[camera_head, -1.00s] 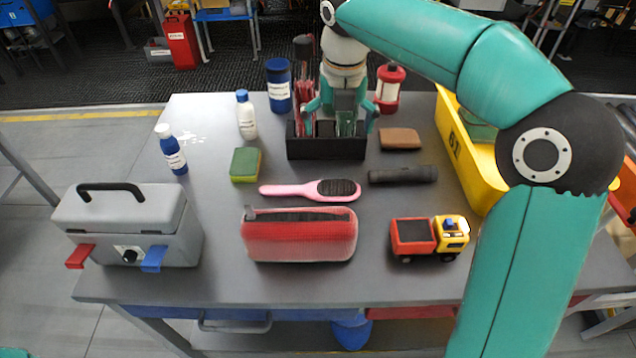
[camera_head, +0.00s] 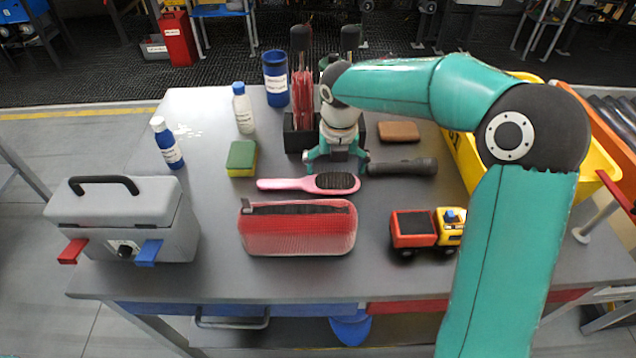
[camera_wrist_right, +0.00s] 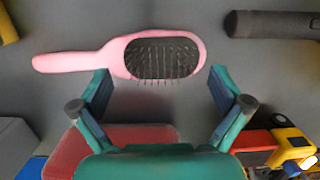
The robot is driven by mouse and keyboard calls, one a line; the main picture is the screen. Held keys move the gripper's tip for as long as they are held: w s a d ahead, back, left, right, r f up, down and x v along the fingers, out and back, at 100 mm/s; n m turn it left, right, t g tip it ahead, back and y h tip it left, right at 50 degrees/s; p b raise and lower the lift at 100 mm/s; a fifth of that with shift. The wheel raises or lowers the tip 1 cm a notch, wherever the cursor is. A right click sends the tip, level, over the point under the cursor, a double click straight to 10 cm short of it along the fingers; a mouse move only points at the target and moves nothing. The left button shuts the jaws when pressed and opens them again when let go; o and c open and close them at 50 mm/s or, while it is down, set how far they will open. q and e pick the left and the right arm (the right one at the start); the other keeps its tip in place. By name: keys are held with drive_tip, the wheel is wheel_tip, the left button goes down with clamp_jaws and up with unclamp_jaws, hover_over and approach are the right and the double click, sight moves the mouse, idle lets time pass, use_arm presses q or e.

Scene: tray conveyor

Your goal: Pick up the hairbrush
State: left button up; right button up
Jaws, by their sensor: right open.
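The pink hairbrush (camera_head: 290,184) lies flat on the table, its handle to the left and its dark bristle pad facing up at the right. In the right wrist view the hairbrush (camera_wrist_right: 75,62) lies across the top, its head just beyond and between the fingertips. My right gripper (camera_head: 338,172) is open and empty, pointing down close behind the brush head. It also shows in the right wrist view (camera_wrist_right: 160,88), its fingers spread wide. I cannot tell whether the fingers touch the table. My left gripper is not in view.
A red pencil case (camera_head: 297,232) lies in front of the brush, a black flashlight (camera_head: 402,166) to its right. A dark organizer (camera_head: 296,140) stands behind my right gripper. A green-yellow sponge (camera_head: 241,158), toy truck (camera_head: 425,230) and grey toolbox (camera_head: 125,215) stand around.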

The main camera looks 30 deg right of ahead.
wheel_tip(320, 180, down, 2)
drive_tip(key=shift+w+d, duration=0.15)
drive_tip(key=shift+c, duration=0.2)
drive_tip(key=c, duration=1.1)
drive_tip(key=shift+c, duration=0.2)
drive_tip(key=shift+r, duration=0.15)
